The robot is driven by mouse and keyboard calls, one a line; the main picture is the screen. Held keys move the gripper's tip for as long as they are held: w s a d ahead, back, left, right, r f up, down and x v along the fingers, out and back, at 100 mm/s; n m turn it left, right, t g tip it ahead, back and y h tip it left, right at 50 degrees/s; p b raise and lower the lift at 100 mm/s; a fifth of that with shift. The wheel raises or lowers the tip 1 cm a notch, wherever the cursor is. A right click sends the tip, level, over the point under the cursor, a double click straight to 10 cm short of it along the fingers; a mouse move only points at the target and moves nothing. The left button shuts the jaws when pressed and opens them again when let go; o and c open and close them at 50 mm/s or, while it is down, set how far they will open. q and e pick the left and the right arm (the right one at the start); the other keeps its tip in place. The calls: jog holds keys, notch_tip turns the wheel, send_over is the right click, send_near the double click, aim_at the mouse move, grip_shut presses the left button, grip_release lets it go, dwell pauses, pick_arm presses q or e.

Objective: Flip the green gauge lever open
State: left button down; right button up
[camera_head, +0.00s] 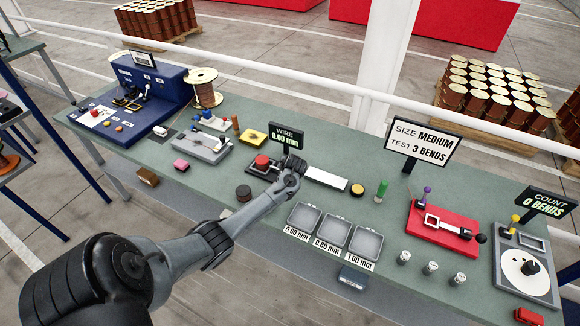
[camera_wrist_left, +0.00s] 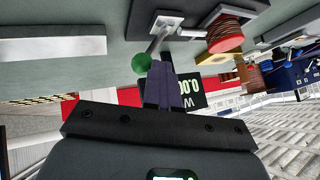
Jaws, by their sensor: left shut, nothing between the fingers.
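The green lever knob (camera_wrist_left: 142,63) sits on a short metal shaft rising from a pale plate (camera_wrist_left: 172,20) on the dark gauge base in the left wrist view. In the head view the lever is hidden behind my left gripper (camera_head: 291,164). The gauge base (camera_head: 252,170) carries a red spool (camera_head: 262,161), and its sign (camera_head: 285,134) reads WIRE 0.00 mm. My left gripper (camera_wrist_left: 161,78) is shut and empty, its fingertips close beside the green knob. I cannot tell whether they touch. My right gripper is not in view.
A white bar (camera_head: 325,178) lies right of the gauge. Grey trays (camera_head: 331,231) sit in front, and a black round piece (camera_head: 243,193) stands left of my forearm.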

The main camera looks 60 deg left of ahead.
pick_arm(q)
jog(key=shift+d+f, duration=0.1)
jog(key=s+d+r+p, duration=0.4)
jog(key=s+d+r, duration=0.1)
jog(key=r, duration=0.4)
jog(key=shift+s+d+r, duration=0.15)
jog(key=shift+d, duration=0.1)
dwell(0.3)
jog(key=shift+p, duration=0.3)
